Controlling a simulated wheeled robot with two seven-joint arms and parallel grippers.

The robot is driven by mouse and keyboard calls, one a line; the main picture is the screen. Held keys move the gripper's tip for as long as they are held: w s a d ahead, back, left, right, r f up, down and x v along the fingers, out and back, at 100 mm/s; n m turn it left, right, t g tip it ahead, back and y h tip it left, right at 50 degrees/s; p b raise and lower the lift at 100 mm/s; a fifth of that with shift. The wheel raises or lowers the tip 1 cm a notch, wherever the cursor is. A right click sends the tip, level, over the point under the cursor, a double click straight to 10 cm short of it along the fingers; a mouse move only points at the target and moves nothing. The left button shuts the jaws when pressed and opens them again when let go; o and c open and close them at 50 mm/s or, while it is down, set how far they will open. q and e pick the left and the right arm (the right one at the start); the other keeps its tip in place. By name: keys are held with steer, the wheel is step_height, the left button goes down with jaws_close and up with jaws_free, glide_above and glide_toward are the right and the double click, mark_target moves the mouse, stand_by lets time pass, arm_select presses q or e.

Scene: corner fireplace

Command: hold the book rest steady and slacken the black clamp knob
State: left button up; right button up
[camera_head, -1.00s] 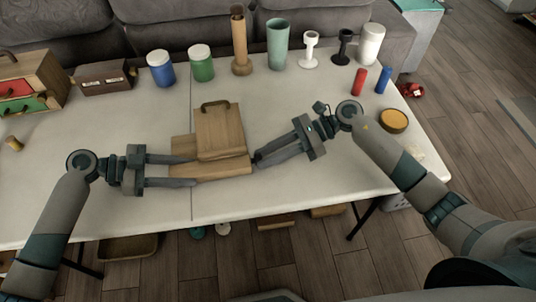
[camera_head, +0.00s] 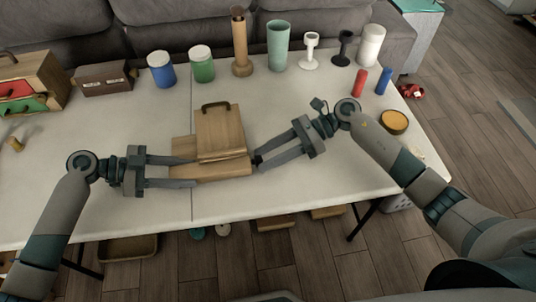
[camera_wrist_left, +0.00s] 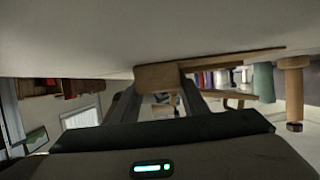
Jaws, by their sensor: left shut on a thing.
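The wooden book rest (camera_head: 219,131) stands near the middle of the white table, its board leaning over a low wooden base (camera_head: 185,172). My left gripper (camera_head: 193,172) comes in from the left, its fingers on either side of the base's left end and shut on it. The left wrist view shows the wooden base (camera_wrist_left: 158,75) between the fingertips. My right gripper (camera_head: 258,164) reaches the base's right end, fingertips close together at a small dark spot there. The black clamp knob is not clearly visible; the fingertips cover that place.
Blue (camera_head: 161,69) and green (camera_head: 202,64) jars, a wooden cylinder (camera_head: 240,48) and a teal cup (camera_head: 277,46) stand along the back. A small drawer chest (camera_head: 30,82) is at the left. Red and blue cylinders (camera_head: 359,81) stand at the right. The front table strip is clear.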

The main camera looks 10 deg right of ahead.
steer(key=shift+d, duration=0.1)
steer(key=v, duration=1.2)
arm_select(q)
steer(key=o, duration=1.3)
steer(key=shift+o, duration=0.4)
steer(key=o, duration=0.5)
steer(key=shift+a, duration=0.15)
steer(key=v, duration=1)
steer(key=shift+a+r, duration=0.1)
steer(key=shift+a, duration=0.15)
steer(key=shift+a+r, duration=0.25)
steer(key=shift+a, duration=0.35)
